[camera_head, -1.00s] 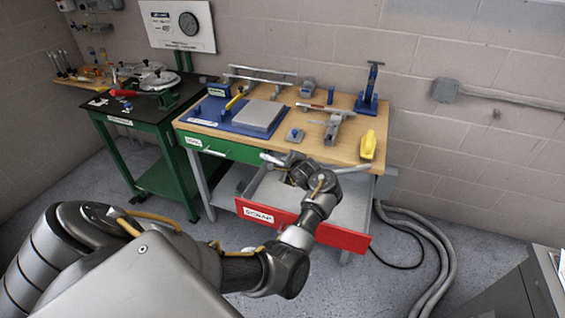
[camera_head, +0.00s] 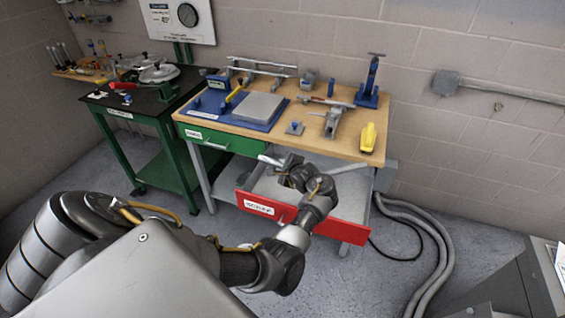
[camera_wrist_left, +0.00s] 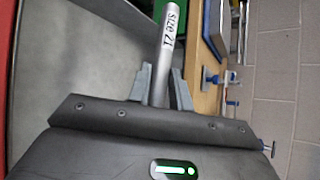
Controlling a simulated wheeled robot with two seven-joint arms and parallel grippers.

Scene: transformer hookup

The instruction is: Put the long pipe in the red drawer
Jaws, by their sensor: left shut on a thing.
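The long silver pipe (camera_head: 352,168) is held crosswise above the open red drawer, near the table's front edge. In the left wrist view the pipe (camera_wrist_left: 171,40) carries the marking "size 21". My left gripper (camera_head: 292,165) is shut on the pipe; its two fingers (camera_wrist_left: 160,88) sit on either side of it. The red drawer (camera_head: 340,227) is pulled out under the right part of the workbench. Its label looks like "SCRAP", and its visible grey floor looks bare. My wrist and forearm hide part of the drawer and the pipe's middle. My right gripper is not in view.
The wooden workbench (camera_head: 310,143) holds a blue-based grey plate (camera_head: 258,108), a clamp (camera_head: 333,120), a yellow tool (camera_head: 368,137) and a rack with bars (camera_head: 262,66). A shut green drawer (camera_head: 222,140) is left of the red one. Grey hoses (camera_head: 430,235) lie right.

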